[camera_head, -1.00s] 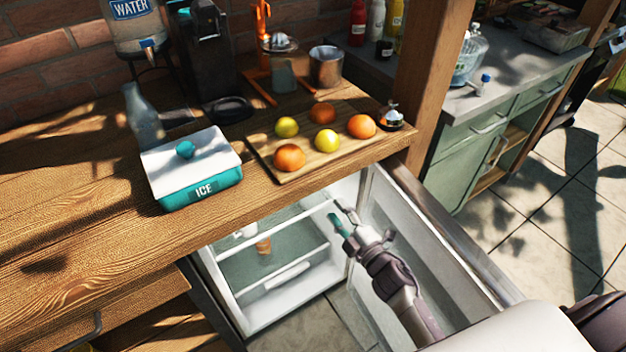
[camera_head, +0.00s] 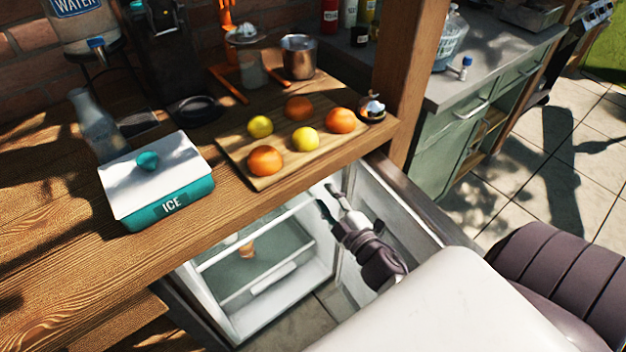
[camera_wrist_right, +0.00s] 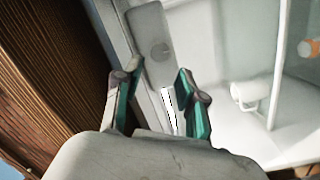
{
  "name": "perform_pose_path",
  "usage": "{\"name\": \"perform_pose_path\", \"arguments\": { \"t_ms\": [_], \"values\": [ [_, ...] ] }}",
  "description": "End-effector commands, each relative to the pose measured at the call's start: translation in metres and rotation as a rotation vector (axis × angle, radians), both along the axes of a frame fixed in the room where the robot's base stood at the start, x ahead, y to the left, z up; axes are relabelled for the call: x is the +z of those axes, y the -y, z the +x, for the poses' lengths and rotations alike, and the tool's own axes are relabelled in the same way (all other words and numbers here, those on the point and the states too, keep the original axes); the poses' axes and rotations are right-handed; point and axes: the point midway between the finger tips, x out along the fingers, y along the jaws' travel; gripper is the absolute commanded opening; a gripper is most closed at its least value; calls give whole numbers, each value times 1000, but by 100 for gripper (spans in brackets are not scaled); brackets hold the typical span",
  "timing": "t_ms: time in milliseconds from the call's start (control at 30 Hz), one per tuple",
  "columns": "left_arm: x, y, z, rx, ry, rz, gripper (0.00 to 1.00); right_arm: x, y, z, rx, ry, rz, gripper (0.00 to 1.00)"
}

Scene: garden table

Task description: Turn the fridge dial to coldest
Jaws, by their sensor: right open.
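The fridge (camera_head: 283,305) stands open under the wooden counter, and its door (camera_head: 408,215) is swung out to the right. My right gripper (camera_head: 329,200) is between them, near the top of the opening, with its fingers apart and nothing held. My left gripper is out of view.
The counter edge (camera_wrist_right: 45,75) runs close beside my right gripper. A white cylinder (camera_wrist_right: 246,95) shows inside the fridge. An ice box (camera_head: 165,200) and a board (camera_head: 268,182) of oranges and lemons stand on the counter. A wooden post (camera_head: 405,90) rises at the right.

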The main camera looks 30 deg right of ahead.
Motion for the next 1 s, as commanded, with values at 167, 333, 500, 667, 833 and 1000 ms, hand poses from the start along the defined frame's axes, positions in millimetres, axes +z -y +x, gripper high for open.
{"name": "perform_pose_path", "arguments": {
  "t_ms": [167, 333, 500, 667, 833, 1000],
  "values": [
    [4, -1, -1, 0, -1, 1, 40, 2, 2, 36, 0, 2, -1, 40],
    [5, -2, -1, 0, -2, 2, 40, 0, 2, 55, 1, 1, -1, 40],
    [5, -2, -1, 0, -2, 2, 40, 0, 2, 63, 1, 0, -1, 40],
    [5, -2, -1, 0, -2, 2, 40, 0, 3, 63, 1, -1, -1, 40],
    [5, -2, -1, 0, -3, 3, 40, 0, 3, 63, 1, -1, -1, 25],
    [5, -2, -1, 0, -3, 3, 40, 0, 3, 63, 1, -1, 0, 0]
  ]
}}
